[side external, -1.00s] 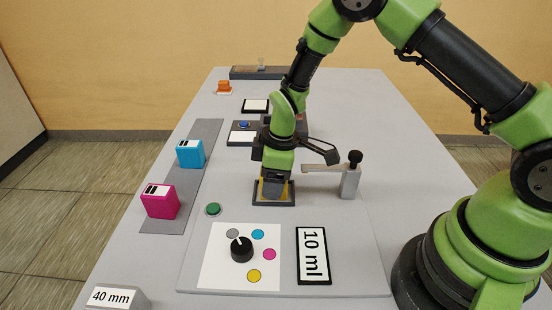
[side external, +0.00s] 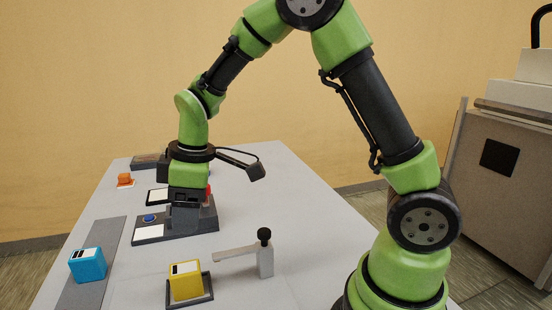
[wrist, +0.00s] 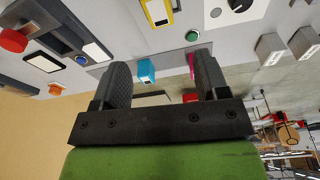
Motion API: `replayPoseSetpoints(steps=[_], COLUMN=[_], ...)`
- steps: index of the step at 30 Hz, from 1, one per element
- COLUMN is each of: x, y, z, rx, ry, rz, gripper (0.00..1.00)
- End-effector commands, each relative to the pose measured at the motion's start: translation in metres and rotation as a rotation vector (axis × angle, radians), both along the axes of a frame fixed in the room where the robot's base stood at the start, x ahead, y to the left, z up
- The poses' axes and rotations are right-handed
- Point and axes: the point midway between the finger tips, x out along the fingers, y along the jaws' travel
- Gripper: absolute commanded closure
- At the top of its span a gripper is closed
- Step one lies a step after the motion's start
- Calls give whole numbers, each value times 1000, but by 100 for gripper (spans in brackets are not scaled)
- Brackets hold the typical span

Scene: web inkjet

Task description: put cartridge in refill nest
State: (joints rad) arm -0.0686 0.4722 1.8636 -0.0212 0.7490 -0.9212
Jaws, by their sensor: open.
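The yellow cartridge (side external: 185,283) sits upright in the black square nest (side external: 208,289), beside the grey post with a swing arm and black knob (side external: 264,250). The swing arm points toward the cartridge but appears clear of it. In the wrist view the yellow cartridge (wrist: 158,12) shows at the top edge. My gripper (side external: 184,222) is away from the cartridge, farther back over the dark station with a blue button (side external: 149,218). Its two fingers (wrist: 162,66) are spread apart with nothing held between them.
A cyan cartridge (side external: 87,264) stands on the grey strip at left; a magenta cartridge (wrist: 189,62) shows partly behind a finger. A red button (wrist: 13,40), a green button (wrist: 192,35) and an orange block (side external: 124,178) are around.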

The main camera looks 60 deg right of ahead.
Motion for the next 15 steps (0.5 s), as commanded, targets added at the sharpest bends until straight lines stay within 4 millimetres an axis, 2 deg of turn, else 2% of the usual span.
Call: replayPoseSetpoints(steps=[1, 6, 10, 15], x=[-8, -55, -97, -148], y=[-2, -7, -10, -12], z=[22, 82, 112, 128], rx=[17, 109, 202, 331], ry=[-34, -122, -184, -246], rz=[-64, -341, -550, -781], gripper=[32, 32, 32, 32])
